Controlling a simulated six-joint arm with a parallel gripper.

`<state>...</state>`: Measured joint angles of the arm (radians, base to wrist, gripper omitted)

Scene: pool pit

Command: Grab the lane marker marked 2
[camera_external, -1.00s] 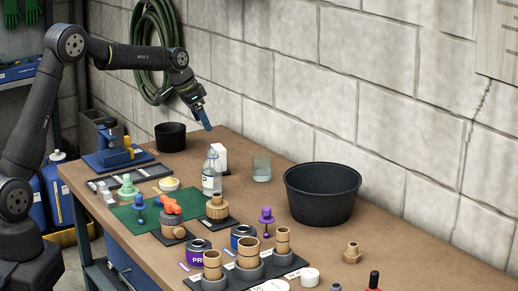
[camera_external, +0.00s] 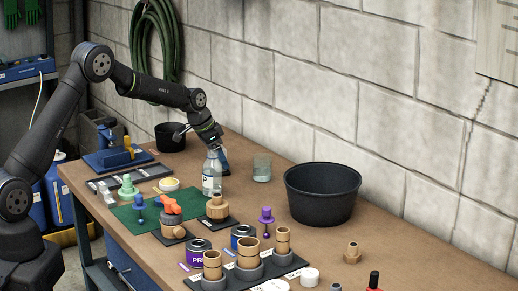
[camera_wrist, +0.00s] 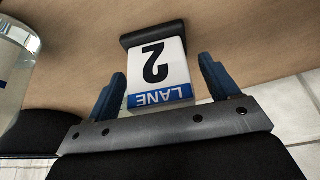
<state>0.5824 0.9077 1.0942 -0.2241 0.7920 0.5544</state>
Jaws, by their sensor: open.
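The lane marker (camera_wrist: 172,72) is a white block with a black 2 and a blue LANE band, on a dark base. It appears upside down in the wrist view. My gripper (camera_wrist: 163,66) is open, with one blue finger on each side of the marker and a small gap showing at each side. In the external view my gripper (camera_external: 223,160) is low over the bench behind the clear bottle (camera_external: 211,177). There the marker is hidden by the gripper and bottle.
The bottle stands close beside the gripper; its edge also shows at the left of the wrist view (camera_wrist: 14,70). A clear glass (camera_external: 262,169) stands to the right, and a large black tub (camera_external: 322,205) farther right. A small black pot (camera_external: 170,137) is at the back left.

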